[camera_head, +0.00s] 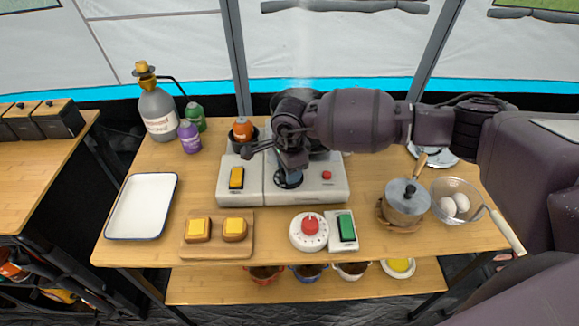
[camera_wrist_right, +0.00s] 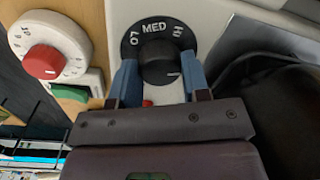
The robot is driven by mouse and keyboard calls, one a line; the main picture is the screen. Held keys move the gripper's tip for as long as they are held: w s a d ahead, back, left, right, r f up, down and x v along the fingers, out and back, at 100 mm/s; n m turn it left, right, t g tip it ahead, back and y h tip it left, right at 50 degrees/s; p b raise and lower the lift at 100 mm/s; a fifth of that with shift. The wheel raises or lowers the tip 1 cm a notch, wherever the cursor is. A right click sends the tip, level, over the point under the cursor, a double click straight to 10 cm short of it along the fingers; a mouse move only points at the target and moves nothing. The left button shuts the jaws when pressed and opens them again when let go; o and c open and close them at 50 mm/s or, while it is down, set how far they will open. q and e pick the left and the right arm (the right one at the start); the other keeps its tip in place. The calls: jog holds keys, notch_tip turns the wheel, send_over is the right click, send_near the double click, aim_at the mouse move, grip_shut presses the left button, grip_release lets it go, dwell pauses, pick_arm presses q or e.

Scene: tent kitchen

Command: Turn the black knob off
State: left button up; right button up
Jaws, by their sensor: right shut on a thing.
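The black knob (camera_wrist_right: 157,72) sits on a dark dial plate (camera_wrist_right: 150,36) marked MED and HI, on the front of a white appliance. A short white line on the knob points to the lower right in the wrist view. My right gripper (camera_wrist_right: 159,66) has its two blue fingers around the knob, one on each side, and is shut on it. In the head view my right gripper (camera_head: 290,163) comes down over the appliance (camera_head: 325,186) and hides most of the knob. My left gripper is not in view.
A white timer with a red knob (camera_head: 310,225) and a green switch (camera_head: 346,227) stand just in front. A bread board (camera_head: 217,251), an empty tray (camera_head: 120,205) and a gas bottle (camera_head: 158,112) are at left.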

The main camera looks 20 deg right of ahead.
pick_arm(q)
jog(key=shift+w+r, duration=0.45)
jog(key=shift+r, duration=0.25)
pick_arm(e)
jog(key=shift+r+m, duration=0.1)
jog(key=shift+m, duration=1)
pick_arm(q)
jog(key=shift+p, duration=0.3)
pick_arm(e)
jog(key=o, duration=0.9)
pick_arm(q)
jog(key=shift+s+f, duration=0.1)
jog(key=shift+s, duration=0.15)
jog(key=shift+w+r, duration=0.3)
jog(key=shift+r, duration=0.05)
pick_arm(e)
jog(key=r, duration=1)
jog(key=shift+s+r, duration=0.35)
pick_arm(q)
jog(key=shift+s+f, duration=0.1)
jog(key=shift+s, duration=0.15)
